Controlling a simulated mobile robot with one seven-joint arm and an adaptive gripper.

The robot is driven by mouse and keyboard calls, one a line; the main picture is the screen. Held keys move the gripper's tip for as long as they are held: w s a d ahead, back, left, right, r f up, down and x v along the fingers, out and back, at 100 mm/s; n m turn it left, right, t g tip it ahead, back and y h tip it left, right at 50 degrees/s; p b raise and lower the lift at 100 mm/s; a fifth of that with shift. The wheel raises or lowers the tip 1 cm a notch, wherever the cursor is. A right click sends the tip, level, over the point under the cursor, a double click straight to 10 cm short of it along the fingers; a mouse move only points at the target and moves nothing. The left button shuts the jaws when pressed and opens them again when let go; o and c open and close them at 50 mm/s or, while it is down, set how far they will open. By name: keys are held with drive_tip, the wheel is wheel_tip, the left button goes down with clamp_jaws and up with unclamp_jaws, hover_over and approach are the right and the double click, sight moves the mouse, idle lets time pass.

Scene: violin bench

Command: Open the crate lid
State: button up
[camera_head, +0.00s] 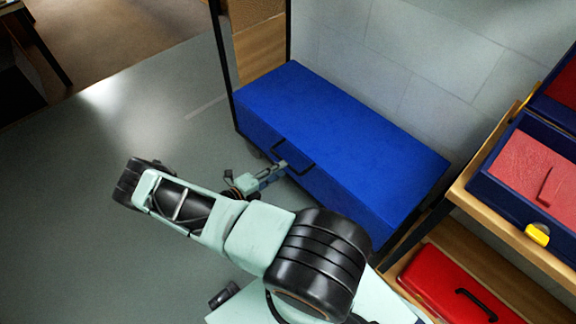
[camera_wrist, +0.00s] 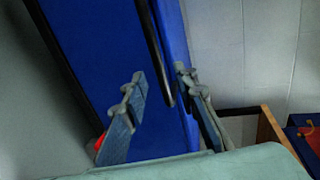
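The blue crate (camera_head: 300,175) stands against the wall with its lid (camera_head: 340,130) closed. A black handle (camera_head: 303,166) sticks out at the lid's front edge. In the wrist view the crate's blue side (camera_wrist: 95,55) fills the left and middle, and the handle (camera_wrist: 153,45) runs down between my fingers. My gripper (camera_head: 277,170) is at the left part of the handle, beside the crate's front. The wrist view shows my gripper (camera_wrist: 160,82) open, one finger on each side of the handle. I cannot tell whether either finger touches it.
A wooden shelf (camera_head: 502,222) on the right carries an open blue case (camera_head: 550,150) with red lining and a yellow latch. A red box (camera_head: 450,290) lies on the lower shelf. A dark upright post (camera_head: 222,60) stands at the crate's left. The floor (camera_head: 80,230) at left is clear.

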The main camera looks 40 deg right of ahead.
drive_tip(key=x, duration=0.4)
drive_tip(key=shift+d+f, duration=0.1)
drive_tip(key=shift+d, duration=0.3)
clamp_jaws()
